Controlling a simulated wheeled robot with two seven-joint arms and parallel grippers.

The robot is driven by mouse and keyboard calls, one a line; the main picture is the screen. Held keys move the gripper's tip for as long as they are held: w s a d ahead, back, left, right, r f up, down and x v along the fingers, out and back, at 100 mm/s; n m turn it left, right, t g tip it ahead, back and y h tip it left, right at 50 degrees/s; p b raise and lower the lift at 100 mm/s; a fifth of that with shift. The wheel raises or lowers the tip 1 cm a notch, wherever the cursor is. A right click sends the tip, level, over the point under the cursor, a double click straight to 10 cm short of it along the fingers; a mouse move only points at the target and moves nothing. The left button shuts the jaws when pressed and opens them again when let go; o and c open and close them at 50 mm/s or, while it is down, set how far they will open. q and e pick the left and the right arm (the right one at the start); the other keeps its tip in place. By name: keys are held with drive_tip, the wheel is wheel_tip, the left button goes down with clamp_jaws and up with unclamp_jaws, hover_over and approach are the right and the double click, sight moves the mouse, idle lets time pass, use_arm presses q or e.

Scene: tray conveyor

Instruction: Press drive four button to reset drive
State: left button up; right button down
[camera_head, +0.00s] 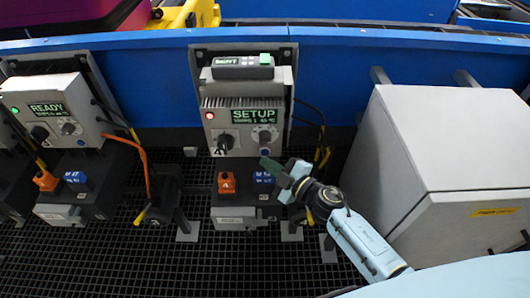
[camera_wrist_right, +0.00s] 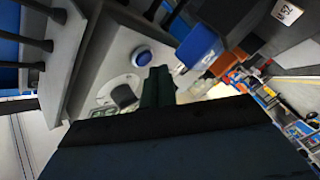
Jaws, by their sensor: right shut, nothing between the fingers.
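The middle drive unit (camera_head: 243,115) has a screen reading SETUP, a lit red lamp (camera_head: 209,115) and a black knob beside a "4" label. A small blue button (camera_head: 265,150) sits low on its right front. In the right wrist view the blue button (camera_wrist_right: 142,57) stands out from the pale panel, close to the fingertips. My right gripper (camera_head: 268,164) is shut and empty, its dark green fingers just below and in front of that button. The right wrist view shows the fingers (camera_wrist_right: 156,78) together; I cannot tell whether they touch the button. My left gripper is out of view.
An orange block (camera_head: 226,183) and a blue block (camera_head: 263,178) sit below the unit. A READY unit (camera_head: 50,108) with a green lamp stands at left. A large grey cabinet (camera_head: 450,150) stands right of my arm. A blue conveyor rail (camera_head: 140,70) runs behind.

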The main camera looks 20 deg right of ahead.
drive_tip(key=shift+w+d, duration=0.1)
drive_tip(key=shift+w, duration=0.25)
drive_tip(key=shift+w+d, duration=0.15)
drive_tip(key=shift+w, duration=0.25)
idle(0.8)
drive_tip(key=shift+s+a+p, duration=0.2)
drive_tip(key=shift+s+p, duration=0.1)
drive_tip(key=shift+s, duration=0.5)
drive_tip(key=shift+s+a, duration=0.1)
drive_tip(key=s, duration=0.2)
drive_tip(key=s+a+p, duration=0.1)
drive_tip(key=s, duration=0.1)
drive_tip(key=shift+s+a, duration=0.15)
drive_tip(key=shift+s, duration=0.15)
idle(0.6)
